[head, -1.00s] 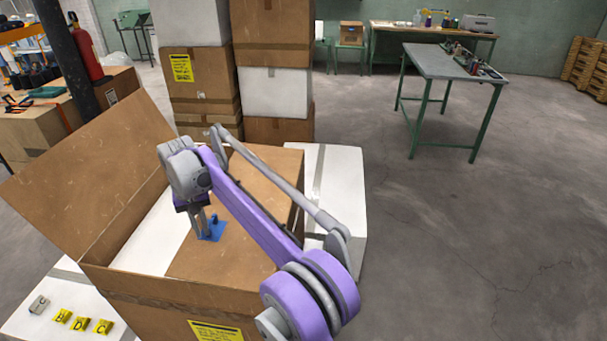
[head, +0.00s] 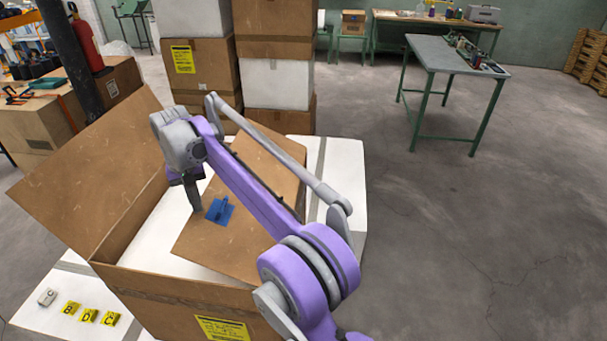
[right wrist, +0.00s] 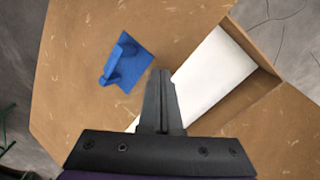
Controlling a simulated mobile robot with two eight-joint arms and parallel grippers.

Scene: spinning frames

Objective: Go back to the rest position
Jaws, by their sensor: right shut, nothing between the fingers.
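My right gripper (head: 194,197) is shut and empty above the open cardboard box (head: 180,297) in the head view. In the right wrist view its fingers (right wrist: 161,115) are pressed together over the box. A blue piece with a raised handle (head: 220,210) lies on the box's brown flap (head: 245,245), just right of the gripper and apart from it. The blue piece also shows in the right wrist view (right wrist: 127,62), up and left of the fingers. My left gripper is not in view.
A raised flap (head: 95,175) stands at the box's left. A white surface below holds several yellow letter tags (head: 88,315) and a small grey block (head: 47,297). Tall stacked boxes (head: 278,85) stand behind. The floor to the right is clear up to a green-legged table (head: 440,60).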

